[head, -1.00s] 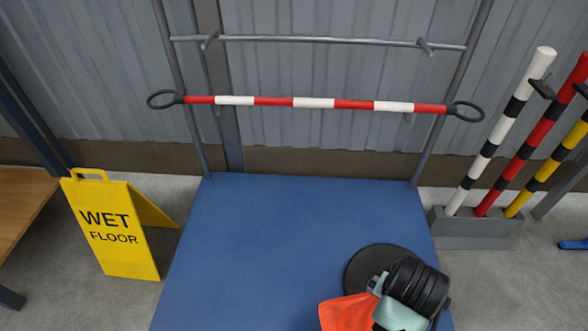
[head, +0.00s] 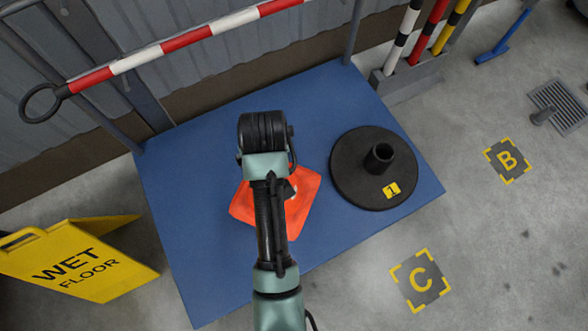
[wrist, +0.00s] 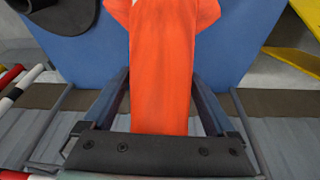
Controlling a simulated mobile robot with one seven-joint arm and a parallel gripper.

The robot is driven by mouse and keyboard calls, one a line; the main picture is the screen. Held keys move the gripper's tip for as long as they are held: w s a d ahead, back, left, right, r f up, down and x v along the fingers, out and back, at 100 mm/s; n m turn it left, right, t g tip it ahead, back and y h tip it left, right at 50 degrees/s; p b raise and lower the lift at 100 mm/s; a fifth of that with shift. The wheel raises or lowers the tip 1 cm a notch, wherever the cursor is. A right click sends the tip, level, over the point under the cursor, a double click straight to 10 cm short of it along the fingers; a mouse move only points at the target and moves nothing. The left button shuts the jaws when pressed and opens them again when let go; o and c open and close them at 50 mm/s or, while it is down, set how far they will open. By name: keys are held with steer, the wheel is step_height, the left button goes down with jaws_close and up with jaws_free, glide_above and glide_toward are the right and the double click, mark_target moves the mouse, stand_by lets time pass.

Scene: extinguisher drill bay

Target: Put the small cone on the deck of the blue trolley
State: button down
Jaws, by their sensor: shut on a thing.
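The small orange cone (head: 304,188) is over the blue trolley's deck (head: 190,215), left of a black round base. My arm hides much of it in the head view. In the wrist view my gripper (wrist: 160,98) is shut on the cone (wrist: 162,60), with one finger along each side. The cone's wider base is at the top of that view, with the blue deck (wrist: 235,35) behind it. I cannot tell whether the base touches the deck. The fingertips are hidden in the head view.
The black round base (head: 350,180), with a socket and a yellow "1" label, occupies the deck's right side. The deck's left part is bare. A red-and-white bar (head: 180,43) crosses behind. A yellow wet-floor sign (head: 85,260) stands at left. Striped posts (head: 425,38) stand behind.

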steer(key=s+a+n+g+y+p, duration=0.2)
steer(key=s+a+n+p, duration=0.2)
steer(key=s+a+n, duration=0.8)
step_height(320, 180, down, 10)
steer(key=a+m+b, duration=0.1)
steer(key=b, duration=0.3)
steer(key=shift+a+r+m, duration=0.15)
steer(key=shift+a+m, duration=0.05)
steer(key=shift+m, duration=0.2)
steer(key=shift+w+b, duration=0.1)
steer(key=shift+b, duration=0.2)
jaws_free()
